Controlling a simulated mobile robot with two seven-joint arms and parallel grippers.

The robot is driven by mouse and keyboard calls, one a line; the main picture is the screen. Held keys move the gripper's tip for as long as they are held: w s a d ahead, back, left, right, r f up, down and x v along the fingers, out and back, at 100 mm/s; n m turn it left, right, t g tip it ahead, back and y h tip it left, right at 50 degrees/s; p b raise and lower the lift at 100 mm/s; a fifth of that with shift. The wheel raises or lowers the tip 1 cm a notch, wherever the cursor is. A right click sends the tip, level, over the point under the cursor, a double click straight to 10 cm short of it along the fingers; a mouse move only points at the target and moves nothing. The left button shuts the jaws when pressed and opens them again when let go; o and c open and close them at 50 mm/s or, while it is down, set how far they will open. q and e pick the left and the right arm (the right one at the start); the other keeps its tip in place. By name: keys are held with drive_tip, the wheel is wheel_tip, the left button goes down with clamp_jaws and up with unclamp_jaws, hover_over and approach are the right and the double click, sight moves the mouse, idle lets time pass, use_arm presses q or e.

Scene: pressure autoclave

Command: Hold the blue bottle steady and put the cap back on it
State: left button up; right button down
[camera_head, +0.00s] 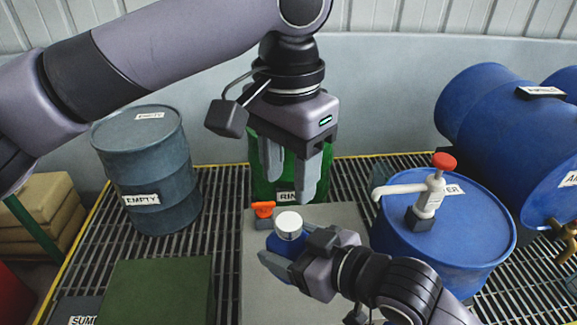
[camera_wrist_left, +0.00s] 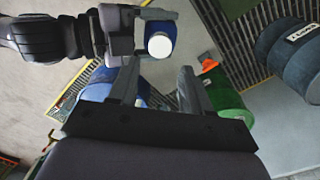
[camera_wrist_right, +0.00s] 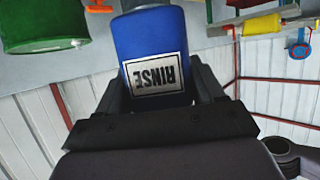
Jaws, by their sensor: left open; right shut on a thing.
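The blue bottle (camera_head: 283,243) is upright in my right gripper (camera_head: 287,258), which is shut around its body. In the right wrist view the bottle (camera_wrist_right: 150,40) shows a white RINSE label between the fingers. A white round cap (camera_head: 289,221) sits on top of the bottle; it also shows from above in the left wrist view (camera_wrist_left: 160,45). I cannot tell whether it is screwed tight. My left gripper (camera_head: 292,186) is open and empty, above and behind the bottle, with its fingers pointing down and apart from the cap.
A grey work surface (camera_head: 262,290) lies below. An orange-handled item (camera_head: 263,209) stands just behind the bottle. A green drum (camera_head: 262,165) is behind, a blue drum (camera_head: 470,230) with a pump (camera_head: 432,190) at right, and a grey-blue EMPTY drum (camera_head: 150,170) at left.

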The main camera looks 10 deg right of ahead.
sight(288, 220)
use_arm(q)
drive_tip(key=shift+r+n, duration=0.1)
drive_tip(key=shift+n, duration=0.5)
drive_tip(key=shift+f, duration=4.05)
drive_tip(key=c, duration=0.9)
drive_tip(key=m, duration=0.3)
drive_tip(key=shift+m, duration=0.4)
drive_tip(key=m, duration=0.4)
drive_tip(key=o, duration=1.2)
